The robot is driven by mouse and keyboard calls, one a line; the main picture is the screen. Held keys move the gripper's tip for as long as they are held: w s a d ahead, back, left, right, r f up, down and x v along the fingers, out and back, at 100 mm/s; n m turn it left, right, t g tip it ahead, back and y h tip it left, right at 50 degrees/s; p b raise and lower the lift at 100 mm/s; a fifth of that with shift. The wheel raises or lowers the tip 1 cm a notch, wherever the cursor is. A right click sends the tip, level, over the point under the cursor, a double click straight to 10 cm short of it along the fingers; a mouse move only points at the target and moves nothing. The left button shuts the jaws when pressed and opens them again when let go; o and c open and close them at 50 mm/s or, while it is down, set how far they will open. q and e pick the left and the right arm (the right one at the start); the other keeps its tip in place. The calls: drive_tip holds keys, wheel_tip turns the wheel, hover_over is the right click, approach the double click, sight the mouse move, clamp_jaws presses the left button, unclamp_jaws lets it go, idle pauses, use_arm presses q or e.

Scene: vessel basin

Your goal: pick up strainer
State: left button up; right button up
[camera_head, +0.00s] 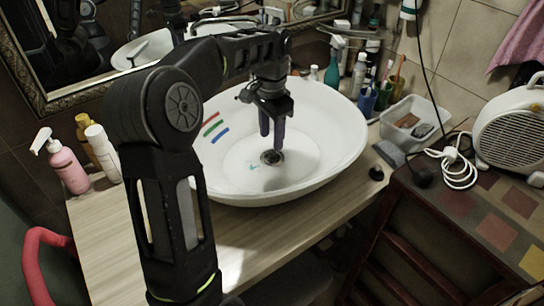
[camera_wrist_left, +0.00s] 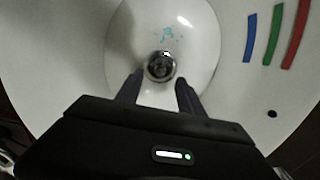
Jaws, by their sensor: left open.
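The strainer (camera_head: 271,157) is a small, round, dark metallic piece at the bottom of the white basin (camera_head: 337,150), at its drain. It also shows in the left wrist view (camera_wrist_left: 160,67), between and just beyond the fingertips. My left gripper (camera_head: 271,143) points down into the basin above the strainer. Its two fingers are apart with nothing between them, as the left wrist view (camera_wrist_left: 159,82) also shows. How much height separates the fingertips from the strainer is hard to tell. My right gripper is not in view.
The basin wall surrounds my gripper and carries red, green and blue stripes (camera_head: 211,126). A small cyan mark (camera_wrist_left: 167,34) lies near the strainer. Bottles (camera_head: 69,165) stand left of the basin; cups (camera_head: 367,101) and a clear container (camera_head: 414,122) stand right. A mirror (camera_head: 100,50) is behind.

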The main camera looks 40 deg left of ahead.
sight(272, 151)
use_arm(q)
drive_tip(key=shift+w+f+p, duration=0.15)
drive_tip(key=shift+f+p, duration=0.25)
drive_tip(key=shift+f, duration=2.2)
clamp_jaws()
